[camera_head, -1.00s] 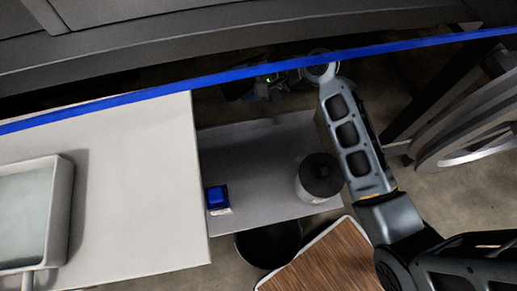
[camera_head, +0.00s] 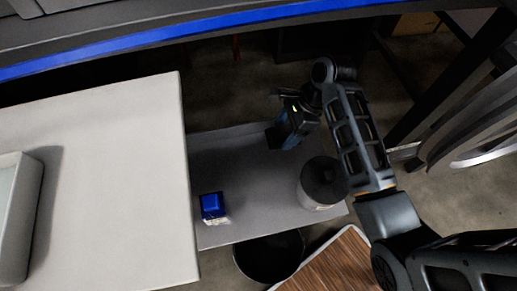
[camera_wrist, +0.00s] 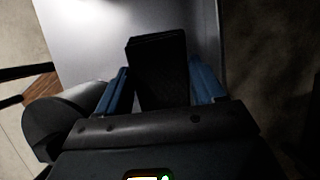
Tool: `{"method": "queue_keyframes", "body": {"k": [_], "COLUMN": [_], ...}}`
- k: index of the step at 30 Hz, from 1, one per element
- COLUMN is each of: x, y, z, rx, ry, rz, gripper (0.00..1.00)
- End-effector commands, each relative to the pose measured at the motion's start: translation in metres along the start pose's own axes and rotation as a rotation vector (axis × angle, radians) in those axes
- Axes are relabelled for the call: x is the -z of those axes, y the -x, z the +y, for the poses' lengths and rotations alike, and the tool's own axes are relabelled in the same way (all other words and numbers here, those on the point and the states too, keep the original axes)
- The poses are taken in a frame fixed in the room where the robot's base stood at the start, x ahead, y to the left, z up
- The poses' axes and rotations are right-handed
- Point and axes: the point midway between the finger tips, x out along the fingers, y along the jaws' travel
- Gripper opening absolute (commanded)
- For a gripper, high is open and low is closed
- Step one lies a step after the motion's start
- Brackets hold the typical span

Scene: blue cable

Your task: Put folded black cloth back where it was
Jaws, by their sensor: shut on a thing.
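My gripper (camera_head: 284,138) is over the far right part of a grey shelf (camera_head: 235,170) in the head view. In the wrist view my gripper (camera_wrist: 160,92) has its two blue fingers on either side of the folded black cloth (camera_wrist: 158,62), a dark block-like shape, and is shut on it. In the head view the cloth is a small dark shape (camera_head: 272,136) beside the fingers. I cannot tell whether the cloth touches the shelf.
A grey canister with a dark lid (camera_head: 321,184) stands near my arm. A small blue-topped box (camera_head: 213,208) stands on the shelf's left side. A white table (camera_head: 100,190) is left, a black bin (camera_head: 268,256) in front. The shelf's middle is clear.

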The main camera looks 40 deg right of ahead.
Motion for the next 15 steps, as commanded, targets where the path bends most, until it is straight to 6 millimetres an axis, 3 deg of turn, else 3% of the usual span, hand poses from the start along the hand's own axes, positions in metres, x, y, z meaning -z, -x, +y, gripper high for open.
{"method": "queue_keyframes", "body": {"k": [6,15], "x": [-0.032,-0.05], "y": [-0.043,-0.07], "z": [-0.003,-0.005], "rx": [-0.002,0.001], "ry": [0.005,0.002], "rz": [0.001,0.0], "gripper": [0.44,0.44]}}
